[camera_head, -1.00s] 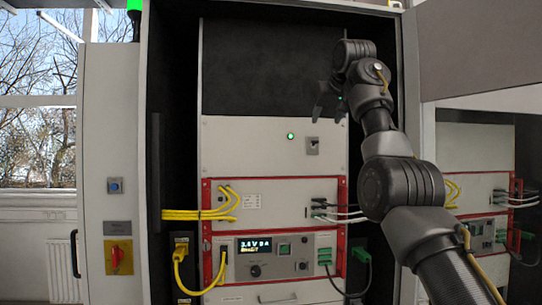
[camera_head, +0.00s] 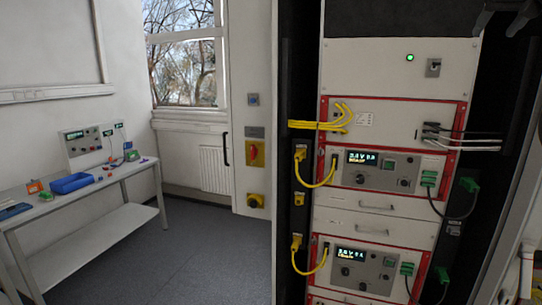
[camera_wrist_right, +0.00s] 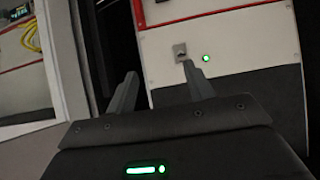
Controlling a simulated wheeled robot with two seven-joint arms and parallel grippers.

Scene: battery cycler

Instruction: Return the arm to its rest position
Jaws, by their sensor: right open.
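My right gripper (camera_head: 502,18) shows only in part, dark, at the top right edge of the head view, in front of the upper part of the cabinet. In the right wrist view its two fingers (camera_wrist_right: 161,82) stand apart with nothing between them. Beyond them, that view shows the white panel with a small grey toggle switch (camera_wrist_right: 180,51) and a lit green lamp (camera_wrist_right: 206,58). The head view shows the same switch (camera_head: 433,67) and lamp (camera_head: 410,57). Most of my right arm is out of the head view. My left gripper is not in view.
The open cabinet holds red-framed cycler units (camera_head: 385,172) with yellow cables (camera_head: 318,125) and green plugs (camera_head: 428,179). A bench (camera_head: 110,178) with a blue tray (camera_head: 72,183) stands at the left. The grey floor (camera_head: 215,250) between them is clear.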

